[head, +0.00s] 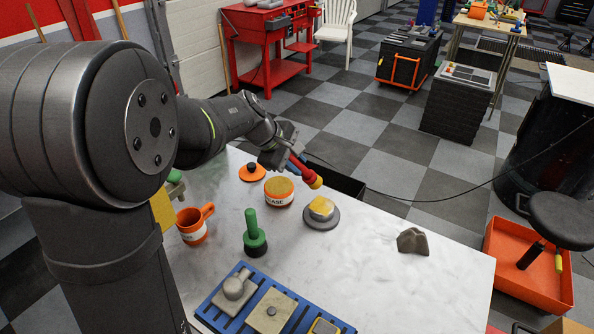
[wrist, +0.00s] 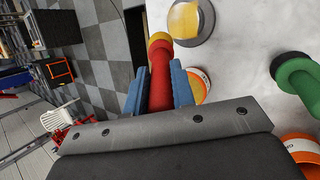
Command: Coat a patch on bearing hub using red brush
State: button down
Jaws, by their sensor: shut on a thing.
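My gripper (head: 296,164) is shut on the red brush (head: 303,172), beyond the tub at the table's far edge. In the wrist view the red brush (wrist: 160,75) lies between the blue finger pads, its yellowish tip pointing away from the gripper. What looks like the bearing hub (head: 322,222) is a grey round flange with a raised block. The block's top is yellow. In the wrist view the hub (wrist: 207,22) is right of the brush tip, with a visible gap. An open grease tub (head: 279,197) with yellow contents stands left of the hub.
An orange lid (head: 252,173), an orange mug (head: 192,234) and a green-handled tool (head: 254,233) stand on the pale table (head: 400,290). A blue tray (head: 211,311) with several parts is at the front. A grey lump (head: 412,241) lies right; table around it is clear.

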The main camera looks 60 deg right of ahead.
jog(key=shift+r, duration=2)
jog(key=shift+w, duration=0.1)
